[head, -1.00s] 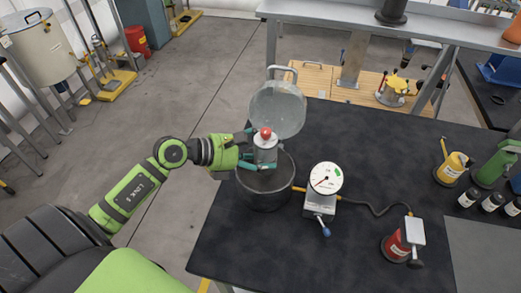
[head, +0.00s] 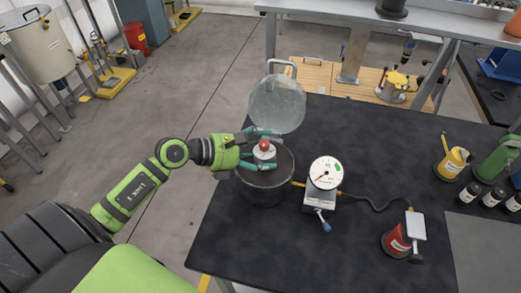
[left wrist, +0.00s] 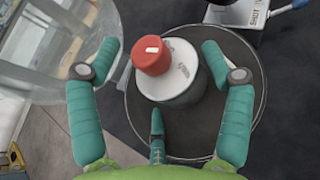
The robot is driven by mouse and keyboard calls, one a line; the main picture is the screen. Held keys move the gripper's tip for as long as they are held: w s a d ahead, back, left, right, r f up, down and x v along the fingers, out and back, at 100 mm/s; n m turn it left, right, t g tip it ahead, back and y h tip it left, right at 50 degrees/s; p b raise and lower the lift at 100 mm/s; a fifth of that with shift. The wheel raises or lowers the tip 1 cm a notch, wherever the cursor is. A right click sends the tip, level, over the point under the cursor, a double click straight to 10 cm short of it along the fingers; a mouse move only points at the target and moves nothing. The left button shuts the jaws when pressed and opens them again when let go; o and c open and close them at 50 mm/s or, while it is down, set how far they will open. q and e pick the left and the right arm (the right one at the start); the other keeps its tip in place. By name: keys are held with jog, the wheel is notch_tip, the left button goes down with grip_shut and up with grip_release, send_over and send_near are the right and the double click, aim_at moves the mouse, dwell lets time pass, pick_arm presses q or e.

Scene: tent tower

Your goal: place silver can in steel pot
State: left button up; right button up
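The silver can (head: 264,155), with a pale top and a red knob, stands inside the dark steel pot (head: 265,193) toward its back. The pot hides its lower part. My left gripper (head: 258,149) is over the pot with its teal fingers on either side of the can. In the left wrist view the can (left wrist: 180,85) sits between the spread fingers (left wrist: 160,58), with a clear gap on the left and a small one on the right. The left gripper is open. The pot's rim (left wrist: 259,80) surrounds the can there. My right gripper is not in view.
A clear round lid (head: 277,104) stands raised behind the pot. A white dial gauge (head: 325,174) on a silver block stands close to the pot's right. The black table (head: 270,245) is bare in front.

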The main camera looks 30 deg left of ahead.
pick_arm(q)
jog(key=shift+f, duration=0.15)
jog(key=shift+r+p, duration=0.5)
jog(key=b+v, duration=0.4)
jog(key=v, duration=0.8)
jog(key=shift+r+b, duration=0.2)
jog(key=shift+b, duration=0.1)
dwell(0.5)
